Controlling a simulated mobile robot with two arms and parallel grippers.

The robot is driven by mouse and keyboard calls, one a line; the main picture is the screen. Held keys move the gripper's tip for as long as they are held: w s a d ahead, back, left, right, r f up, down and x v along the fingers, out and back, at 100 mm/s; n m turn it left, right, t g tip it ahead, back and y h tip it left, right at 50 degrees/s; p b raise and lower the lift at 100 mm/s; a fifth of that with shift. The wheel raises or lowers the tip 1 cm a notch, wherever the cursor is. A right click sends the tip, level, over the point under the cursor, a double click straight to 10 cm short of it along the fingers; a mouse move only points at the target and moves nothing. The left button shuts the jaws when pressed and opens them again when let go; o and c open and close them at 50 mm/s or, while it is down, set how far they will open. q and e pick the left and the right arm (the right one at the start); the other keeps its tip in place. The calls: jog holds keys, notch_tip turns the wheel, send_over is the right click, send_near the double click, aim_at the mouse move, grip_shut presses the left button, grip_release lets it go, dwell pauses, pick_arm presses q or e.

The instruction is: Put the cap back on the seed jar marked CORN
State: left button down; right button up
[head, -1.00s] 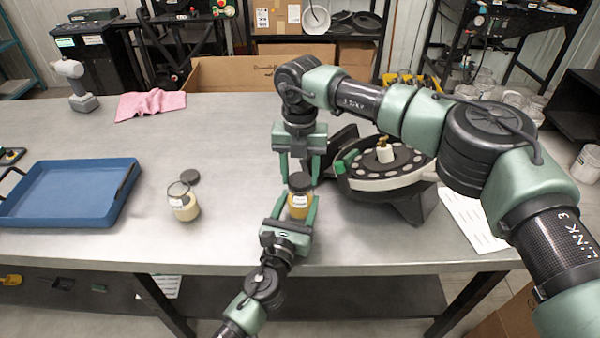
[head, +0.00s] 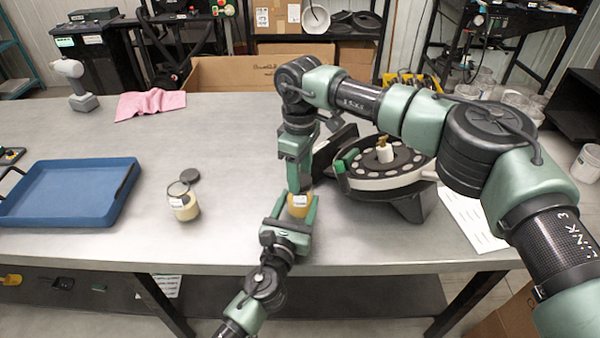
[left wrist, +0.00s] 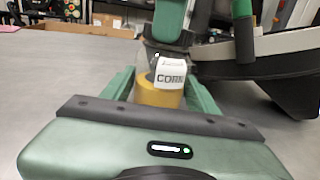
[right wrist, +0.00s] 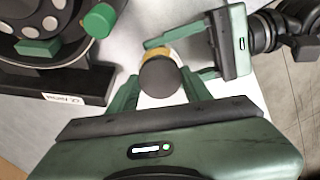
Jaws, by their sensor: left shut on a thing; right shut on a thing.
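The CORN jar, with yellow contents (head: 299,209), stands upright near the table's front edge; its label reads CORN in the left wrist view (left wrist: 170,74). My left gripper (head: 298,204) is shut on the jar's sides from the front. The dark round cap (right wrist: 160,78) is at the jar's mouth in the right wrist view. My right gripper (right wrist: 160,82) is shut on it from above. In the head view the right gripper (head: 299,187) hides most of the cap. I cannot tell whether the cap is fully seated.
A second jar (head: 184,208) with pale contents stands left, a dark lid (head: 189,175) by its rim. A blue tray (head: 70,190) lies further left, a pink cloth (head: 150,103) behind. The seed meter (head: 385,170) stands close on the right. Table between tray and jars is clear.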

jog(key=o, duration=1.3)
jog(key=shift+r, duration=2.3)
jog(key=shift+c, duration=0.4)
